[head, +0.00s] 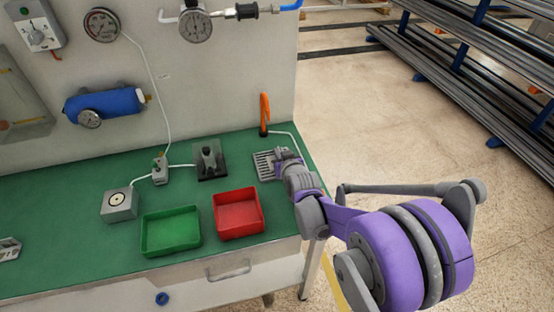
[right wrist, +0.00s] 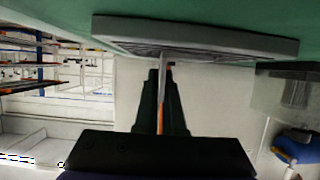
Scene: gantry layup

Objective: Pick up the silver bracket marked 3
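A grey slotted rack (head: 268,164) lies on the green table near its right end. In the right wrist view a pale grey plate-like body (right wrist: 200,38), which looks like this rack, spans the top. My right gripper (head: 285,158) is at the rack's right side; it also shows in the right wrist view (right wrist: 162,72). A thin pale strip (right wrist: 163,62) stands out from the rack between its dark fingertips. It may be a bracket seen edge-on; whether the fingers press on it is unclear. No mark 3 is legible. My left gripper is not in view.
A red bin (head: 260,212) and a green bin (head: 149,238) stand at the table's front. A dark fixture (head: 210,160) is left of the rack. An orange upright (head: 264,112) rises behind it. A grey part (head: 9,249) lies at far left.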

